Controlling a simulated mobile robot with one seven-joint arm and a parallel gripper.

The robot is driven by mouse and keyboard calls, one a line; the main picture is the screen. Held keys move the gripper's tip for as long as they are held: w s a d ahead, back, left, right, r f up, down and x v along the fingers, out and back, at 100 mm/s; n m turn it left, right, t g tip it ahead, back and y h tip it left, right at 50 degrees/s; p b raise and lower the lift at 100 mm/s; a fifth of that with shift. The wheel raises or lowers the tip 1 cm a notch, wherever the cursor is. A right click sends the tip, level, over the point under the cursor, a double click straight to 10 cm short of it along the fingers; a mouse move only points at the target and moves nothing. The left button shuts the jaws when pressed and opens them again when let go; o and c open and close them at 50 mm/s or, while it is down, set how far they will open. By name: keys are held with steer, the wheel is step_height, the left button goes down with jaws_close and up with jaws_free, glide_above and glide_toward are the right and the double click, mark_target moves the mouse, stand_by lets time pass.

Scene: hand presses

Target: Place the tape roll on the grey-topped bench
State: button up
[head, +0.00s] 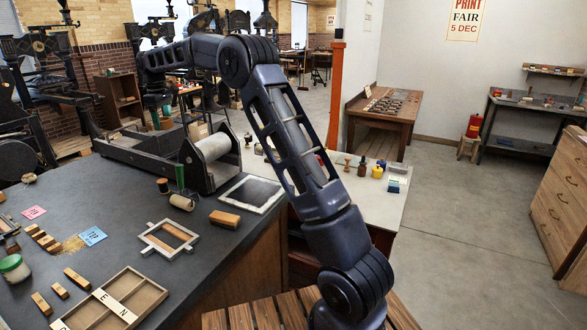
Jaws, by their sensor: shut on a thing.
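The dark grey-topped bench (120,215) with a wooden side fills the left of the head view. My arm reaches up from the bottom middle, bends at its elbow and runs left, over the far side of this bench. My gripper (156,108) hangs downward at the arm's far end, above the bench's back edge, small against the dark presses. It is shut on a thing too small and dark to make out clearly. I cannot pick out the tape roll with certainty.
A roller press (205,155) stands at the bench's back. A beige spool (182,202), a wooden block (225,219), a frame (170,239) and a divided tray (112,302) lie on the bench. A white-topped table (385,208) with bottles stands behind my arm.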

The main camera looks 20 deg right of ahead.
steer(key=w+d+m, duration=0.4)
steer(key=d, duration=1.3)
steer(key=w+d+m, duration=0.3)
steer(key=d, duration=1.3)
steer(key=s+d+m, duration=0.3)
steer(key=d, duration=1.1)
steer(key=s+d+m, duration=0.3)
steer(key=d, duration=1.1)
step_height(320, 180, down, 41)
steer(key=shift+w+d+r, duration=0.1)
steer(key=shift+w+d, duration=0.05)
steer(key=o, duration=0.7)
steer(key=shift+c, duration=0.2)
steer(key=o, duration=0.3)
